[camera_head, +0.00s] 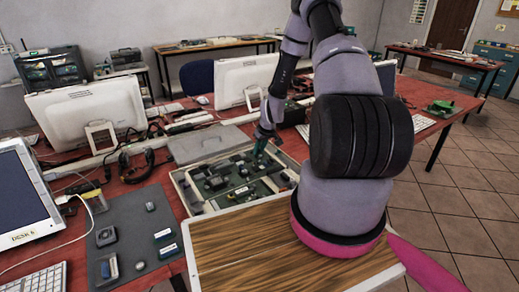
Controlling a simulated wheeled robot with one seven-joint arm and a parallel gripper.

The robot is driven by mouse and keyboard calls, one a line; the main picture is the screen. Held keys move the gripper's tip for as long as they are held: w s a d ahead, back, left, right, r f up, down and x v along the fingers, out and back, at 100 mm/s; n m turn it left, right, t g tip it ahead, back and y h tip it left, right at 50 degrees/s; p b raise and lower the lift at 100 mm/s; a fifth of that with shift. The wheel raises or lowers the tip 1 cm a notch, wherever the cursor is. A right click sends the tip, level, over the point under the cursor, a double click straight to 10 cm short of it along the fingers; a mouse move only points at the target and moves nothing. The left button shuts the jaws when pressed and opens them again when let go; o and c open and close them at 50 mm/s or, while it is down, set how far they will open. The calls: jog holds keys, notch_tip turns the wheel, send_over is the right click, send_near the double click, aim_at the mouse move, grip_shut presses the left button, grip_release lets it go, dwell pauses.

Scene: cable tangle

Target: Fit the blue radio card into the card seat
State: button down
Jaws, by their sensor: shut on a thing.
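My gripper (263,138) reaches down over an open case (182,195) that holds a green circuit board (228,181). It is shut on a small blue-green piece (259,148), which looks like the blue radio card. The piece is over the far part of the board; whether it touches the board is too small to tell. The card seat cannot be made out at this size, and my gripper and the held piece hide part of the board.
A dark mat (130,222) with several small parts lies left of the case. A grey lid (208,144) lies behind it. Monitors (98,98), cables and a headset (135,165) crowd the red desk. My arm covers the right side.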

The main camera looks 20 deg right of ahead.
jog(key=shift+s+f, duration=0.2)
jog(key=shift+f, duration=0.3)
jog(key=c, duration=0.6)
grip_release()
jog(key=v, duration=1.1)
jog(key=shift+w+r, duration=0.2)
jog(key=shift+w, duration=0.05)
jog(key=shift+r, duration=3)
